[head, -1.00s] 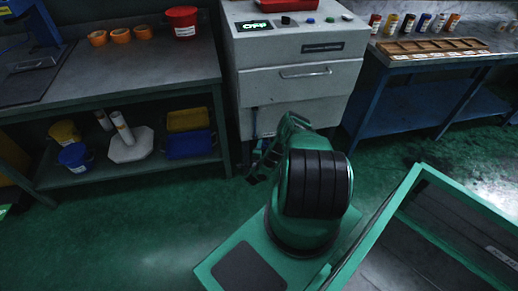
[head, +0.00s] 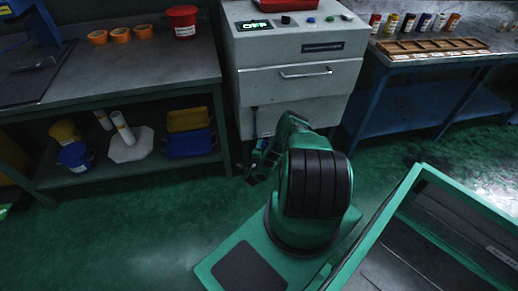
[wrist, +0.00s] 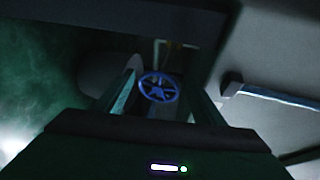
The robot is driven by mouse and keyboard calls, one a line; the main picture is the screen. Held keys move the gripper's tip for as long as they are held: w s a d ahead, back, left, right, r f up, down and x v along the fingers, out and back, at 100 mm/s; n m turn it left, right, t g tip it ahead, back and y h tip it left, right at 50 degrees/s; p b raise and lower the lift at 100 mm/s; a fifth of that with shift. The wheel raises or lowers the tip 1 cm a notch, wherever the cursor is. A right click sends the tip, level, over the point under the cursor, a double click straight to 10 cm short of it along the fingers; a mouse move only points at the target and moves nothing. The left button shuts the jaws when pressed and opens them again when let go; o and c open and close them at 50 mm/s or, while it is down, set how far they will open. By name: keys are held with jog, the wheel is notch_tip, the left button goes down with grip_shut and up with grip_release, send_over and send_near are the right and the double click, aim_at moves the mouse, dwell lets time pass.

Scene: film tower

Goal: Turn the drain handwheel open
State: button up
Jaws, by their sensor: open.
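The drain handwheel (wrist: 158,87) is a small blue spoked wheel in the wrist view, near the middle of the picture. My gripper (wrist: 159,84) is open, with one finger to the left and one to the right of the wheel in that view. The wheel appears beyond or between the fingertips; I cannot tell whether they touch it. In the head view my gripper (head: 256,168) is low in front of the grey cabinet (head: 300,82), partly hidden by my arm. I cannot make out the wheel clearly there.
A bench (head: 120,65) with a lower shelf holding buckets and bins stands left. A blue-framed table (head: 400,105) stands right. Green floor (head: 150,215) is clear in front of the left bench.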

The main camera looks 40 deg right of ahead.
jog(key=v, duration=1)
jog(key=shift+a, duration=0.15)
